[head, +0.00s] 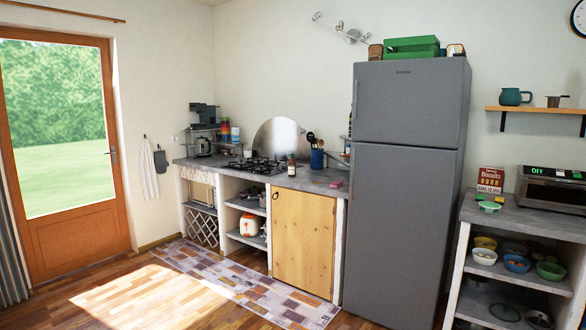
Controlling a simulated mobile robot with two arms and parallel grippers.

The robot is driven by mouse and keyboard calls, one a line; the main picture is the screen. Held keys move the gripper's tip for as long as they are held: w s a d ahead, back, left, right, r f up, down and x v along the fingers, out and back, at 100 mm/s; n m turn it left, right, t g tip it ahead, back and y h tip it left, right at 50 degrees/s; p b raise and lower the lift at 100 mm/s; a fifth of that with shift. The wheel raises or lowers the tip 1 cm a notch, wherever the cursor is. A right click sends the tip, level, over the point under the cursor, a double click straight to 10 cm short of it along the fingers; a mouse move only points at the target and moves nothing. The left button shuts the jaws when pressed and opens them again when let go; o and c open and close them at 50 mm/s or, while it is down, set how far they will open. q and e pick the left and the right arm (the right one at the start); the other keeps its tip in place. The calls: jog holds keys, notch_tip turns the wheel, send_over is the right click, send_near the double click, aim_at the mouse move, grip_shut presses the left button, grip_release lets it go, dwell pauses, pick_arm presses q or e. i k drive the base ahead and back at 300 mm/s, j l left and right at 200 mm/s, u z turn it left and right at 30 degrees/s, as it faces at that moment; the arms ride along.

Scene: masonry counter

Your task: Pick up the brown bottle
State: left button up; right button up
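The brown bottle (291,166) stands upright on the grey counter top, just right of the gas hob. It is small and dark with a pale label. It is across the room from me, and nothing hides it. Neither of my grippers shows in the head view.
The masonry counter (322,183) also holds a gas hob (257,166), a blue utensil pot (317,159) and a pink item (336,184). A tall grey fridge (405,190) stands to its right. A patterned rug (235,280) lies before the counter. The wooden floor (150,300) is clear.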

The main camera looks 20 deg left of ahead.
aim_at(292, 163)
jog(key=i+j+u, duration=0.25)
jog(key=i, duration=0.2)
jog(key=i+u, duration=0.35)
jog(key=i, duration=2.3)
